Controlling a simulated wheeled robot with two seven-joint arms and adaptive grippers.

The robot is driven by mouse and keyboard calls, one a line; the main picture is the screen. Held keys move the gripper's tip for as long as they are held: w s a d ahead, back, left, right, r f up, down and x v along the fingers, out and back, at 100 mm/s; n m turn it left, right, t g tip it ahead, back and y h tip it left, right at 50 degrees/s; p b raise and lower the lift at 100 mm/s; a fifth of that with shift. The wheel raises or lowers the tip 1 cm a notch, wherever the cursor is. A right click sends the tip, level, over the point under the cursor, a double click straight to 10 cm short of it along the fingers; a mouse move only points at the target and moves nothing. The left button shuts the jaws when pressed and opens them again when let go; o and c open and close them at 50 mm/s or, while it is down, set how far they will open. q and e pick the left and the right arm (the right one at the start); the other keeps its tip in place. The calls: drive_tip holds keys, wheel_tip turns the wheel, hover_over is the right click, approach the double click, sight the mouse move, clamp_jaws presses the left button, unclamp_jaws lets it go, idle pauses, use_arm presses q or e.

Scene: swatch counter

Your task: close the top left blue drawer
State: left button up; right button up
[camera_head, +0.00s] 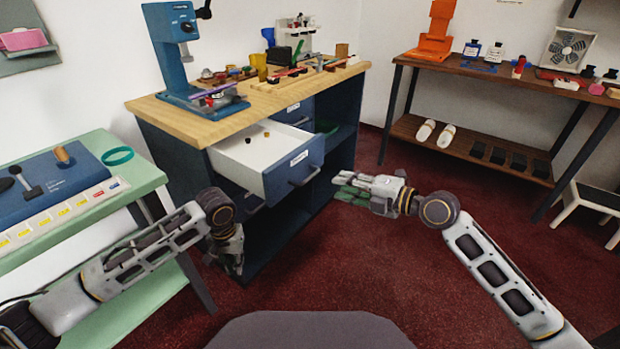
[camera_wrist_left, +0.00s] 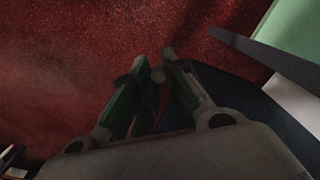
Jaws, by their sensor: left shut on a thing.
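The top left blue drawer (camera_head: 291,183) is pulled out of the blue cabinet (camera_head: 178,143). Its white inside shows, with two small dark and tan items in it, and its front has a white label and a dark handle (camera_head: 304,177). My right gripper (camera_head: 342,187) is just right of the drawer front, apart from the handle, with its green fingers spread and empty. My left gripper (camera_head: 234,268) is low by the cabinet's left front. In the left wrist view its fingers (camera_wrist_left: 161,72) are close together, seemingly on the cabinet's dark blue edge (camera_wrist_left: 262,112); the contact is hard to see.
A blue press (camera_head: 176,50) and several tools stand on the wooden cabinet top. A green table (camera_head: 140,180) is at the left, beside my left arm. A dark shelf table (camera_head: 480,75) stands at the back right. The red floor before the cabinet is clear.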

sight(310, 176)
drive_tip(key=shift+w+a, duration=0.15)
